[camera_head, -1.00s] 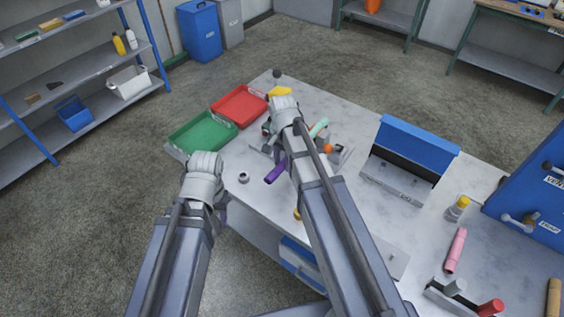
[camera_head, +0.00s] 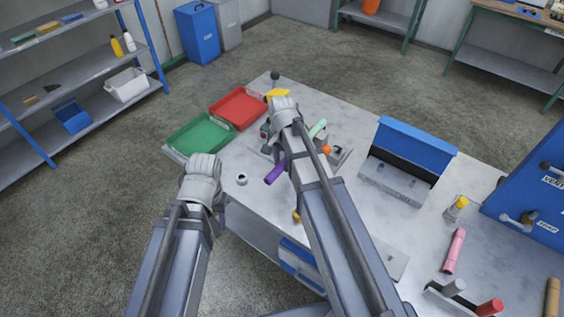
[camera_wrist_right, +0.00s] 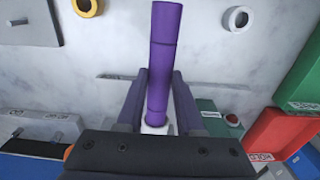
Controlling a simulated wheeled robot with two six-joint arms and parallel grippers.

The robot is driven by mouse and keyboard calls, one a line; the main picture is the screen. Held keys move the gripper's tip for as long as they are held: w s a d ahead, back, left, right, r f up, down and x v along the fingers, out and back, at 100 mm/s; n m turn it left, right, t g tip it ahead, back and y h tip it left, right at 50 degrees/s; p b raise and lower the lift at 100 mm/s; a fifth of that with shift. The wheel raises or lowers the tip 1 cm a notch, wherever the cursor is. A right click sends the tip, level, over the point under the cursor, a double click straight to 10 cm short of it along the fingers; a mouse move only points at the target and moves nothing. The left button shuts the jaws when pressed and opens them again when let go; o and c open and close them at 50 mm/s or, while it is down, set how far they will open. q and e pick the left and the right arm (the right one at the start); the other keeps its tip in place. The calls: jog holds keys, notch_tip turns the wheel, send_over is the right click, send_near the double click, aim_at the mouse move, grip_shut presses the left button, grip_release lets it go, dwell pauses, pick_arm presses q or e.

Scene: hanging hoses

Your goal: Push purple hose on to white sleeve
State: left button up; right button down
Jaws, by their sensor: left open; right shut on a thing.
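The purple hose (camera_wrist_right: 164,50) runs lengthwise up the right wrist view. It also shows in the head view (camera_head: 275,172), sticking out beside my right arm. My right gripper (camera_wrist_right: 159,78) is shut on the purple hose, with one finger on each side. The white sleeve (camera_wrist_right: 157,129) shows at the hose's lower end, close to the gripper body. The hose end meets it there; how far it sits over the sleeve I cannot tell. My left gripper (camera_head: 206,166) is open and empty at the table's left edge, apart from the hose; its fingers are mostly hidden.
Green (camera_head: 200,137) and red (camera_head: 238,108) trays stand at the table's far left. A small grey ring (camera_head: 242,179) lies between my arms. A blue-lidded box (camera_head: 410,158), a pink hose (camera_head: 455,250) and a blue panel (camera_head: 530,205) are to the right.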

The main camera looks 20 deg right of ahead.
jog(key=shift+w+d, duration=0.6)
jog(key=shift+d, duration=0.1)
dwell(1.0)
jog(key=shift+c, duration=2.3)
grip_release()
jog(key=shift+r, duration=0.15)
notch_tip(320, 180, up, 8)
jog(key=p, duration=0.8)
jog(key=shift+f, duration=0.2)
jog(key=shift+s, duration=0.1)
